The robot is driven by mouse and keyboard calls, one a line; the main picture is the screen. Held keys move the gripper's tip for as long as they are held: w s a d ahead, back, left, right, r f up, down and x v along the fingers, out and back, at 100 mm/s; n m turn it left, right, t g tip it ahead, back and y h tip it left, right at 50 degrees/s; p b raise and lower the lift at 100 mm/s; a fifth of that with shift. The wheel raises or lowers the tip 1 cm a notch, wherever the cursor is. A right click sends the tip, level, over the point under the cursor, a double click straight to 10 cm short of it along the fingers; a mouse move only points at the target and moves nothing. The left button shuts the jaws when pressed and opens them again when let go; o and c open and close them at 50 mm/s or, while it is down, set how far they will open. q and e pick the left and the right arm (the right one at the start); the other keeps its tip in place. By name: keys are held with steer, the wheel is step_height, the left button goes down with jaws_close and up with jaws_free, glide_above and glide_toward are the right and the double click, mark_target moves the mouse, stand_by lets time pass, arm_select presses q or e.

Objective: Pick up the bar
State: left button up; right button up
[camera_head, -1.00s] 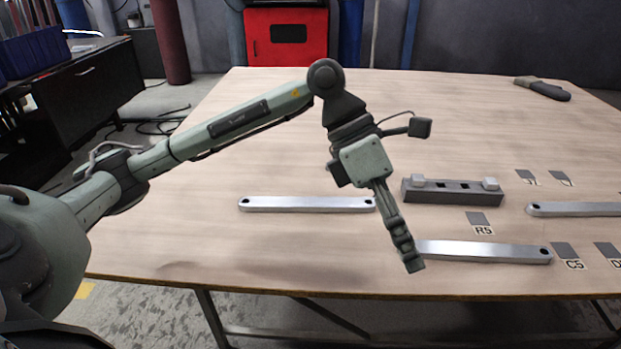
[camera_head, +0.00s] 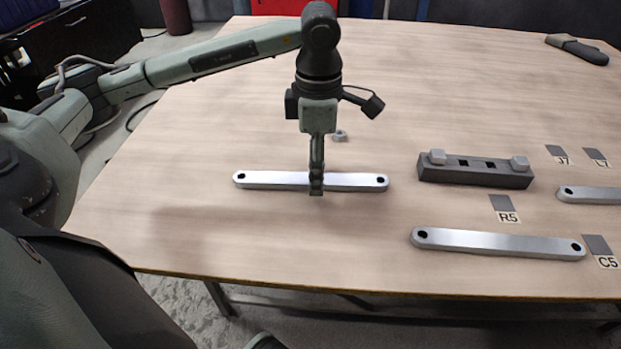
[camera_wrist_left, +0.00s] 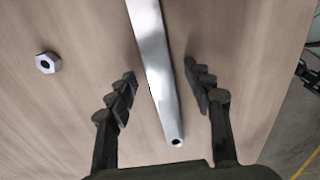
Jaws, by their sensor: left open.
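A silver metal bar (camera_head: 350,182) with a dark hole at each end lies flat on the wooden table, left of the middle. My left gripper (camera_head: 316,188) points down over the bar's middle in the head view and hides a small part of it. In the left wrist view my left gripper (camera_wrist_left: 160,95) is open, with one finger on each side of the bar (camera_wrist_left: 152,60). I cannot tell whether the fingertips are down at the bar's level. Two similar bars lie to the right, one near the front (camera_head: 490,243) and one at the right edge (camera_head: 595,194). My right gripper is not in view.
A dark block (camera_head: 475,172) with two grey pegs stands right of the bar. A small hex nut (camera_head: 339,136) lies behind the gripper. Labelled squares, such as R5 (camera_head: 503,206), lie at the right. The table's left side is clear.

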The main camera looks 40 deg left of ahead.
arm_select(q)
steer(key=shift+f, duration=0.45)
jaws_close()
steer(key=shift+r, duration=0.15)
